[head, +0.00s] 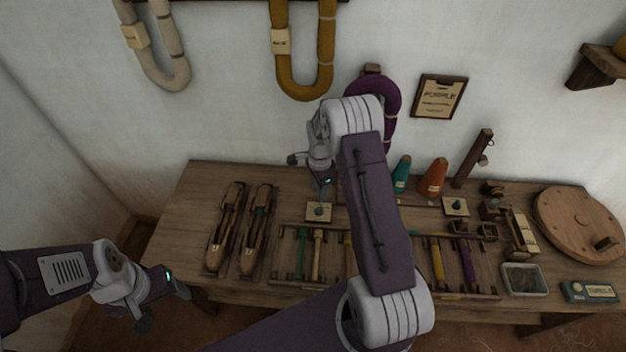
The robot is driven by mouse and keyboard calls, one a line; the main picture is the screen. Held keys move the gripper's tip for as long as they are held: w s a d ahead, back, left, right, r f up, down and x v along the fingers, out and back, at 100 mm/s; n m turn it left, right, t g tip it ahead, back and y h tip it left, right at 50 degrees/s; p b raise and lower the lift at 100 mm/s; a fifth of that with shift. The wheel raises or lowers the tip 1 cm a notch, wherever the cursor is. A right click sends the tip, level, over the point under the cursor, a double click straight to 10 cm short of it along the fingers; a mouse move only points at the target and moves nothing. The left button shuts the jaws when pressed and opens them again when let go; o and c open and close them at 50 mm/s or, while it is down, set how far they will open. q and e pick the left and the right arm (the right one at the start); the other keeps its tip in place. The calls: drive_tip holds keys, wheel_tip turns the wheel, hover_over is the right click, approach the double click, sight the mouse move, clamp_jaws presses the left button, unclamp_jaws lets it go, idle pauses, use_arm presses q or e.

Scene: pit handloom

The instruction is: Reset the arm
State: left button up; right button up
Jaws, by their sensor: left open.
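My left gripper (164,308) hangs at the lower left, in front of the table's left end. Its two fingers are spread apart with nothing between them. My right arm rises from the bottom middle and bends over the table. My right gripper (310,174) is beyond its elbow, near the back edge of the wooden table (202,186), above a small card with a dark knob (319,211). Its fingers are small and partly hidden by the wrist, so I cannot tell whether they are open or shut. I see nothing clearly held in it.
Two wooden shuttles (257,228) lie on the left of the table. A rack of coloured bobbins (438,262) spans the middle, partly hidden by my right arm. Teal and orange cones (433,178), a round wooden disc (580,223) and a tray (525,279) stand right. Yarn hanks (301,80) hang behind.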

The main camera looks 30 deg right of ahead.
drive_tip(key=w+a+r+n+t+p, duration=0.1)
drive_tip(key=w+a+r, duration=0.25)
drive_tip(key=r, duration=0.55)
drive_tip(key=s+a+r+n+t+p, duration=0.1)
drive_tip(key=s+a+r+n, duration=0.2)
drive_tip(key=s+a+r, duration=0.3)
drive_tip(key=s+a+f+n, duration=0.1)
drive_tip(key=s+n, duration=1.3)
drive_tip(key=s, duration=0.2)
drive_tip(key=shift+s+a+g+p, duration=0.35)
drive_tip(key=shift+g+p, duration=0.05)
